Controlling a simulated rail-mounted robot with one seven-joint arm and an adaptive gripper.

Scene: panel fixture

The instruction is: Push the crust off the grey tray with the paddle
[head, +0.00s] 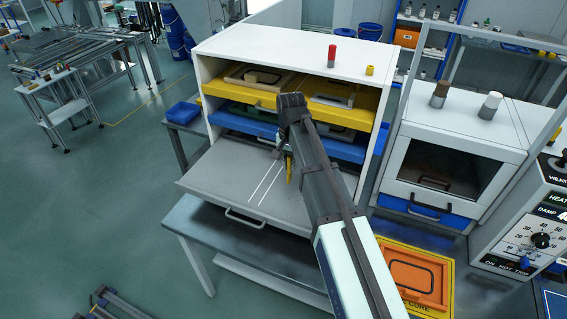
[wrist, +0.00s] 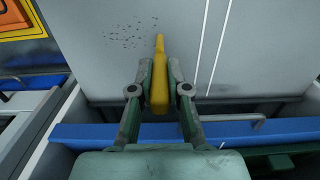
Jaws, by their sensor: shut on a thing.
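My gripper (wrist: 160,75) is shut on the yellow paddle (wrist: 159,92), whose narrow end points away over the grey tray in the wrist view. The grey tray (head: 225,178) is pulled out of the white cabinet and has two white lines on it; it also fills much of the wrist view (wrist: 265,45). The crust (wrist: 128,32) shows as scattered dark specks on the tray, to the left of the paddle's tip. I cannot tell whether the paddle touches the tray. In the head view my arm hides part of the tray, and the paddle (head: 289,169) shows only as a small yellow sliver.
Yellow (head: 300,96) and blue (head: 236,119) trays sit in the white cabinet (head: 270,48) above the grey tray. A table (head: 195,222) stands below. An orange panel (head: 415,280) lies at the lower right, near a chamber (head: 455,165) and a control panel (head: 530,225).

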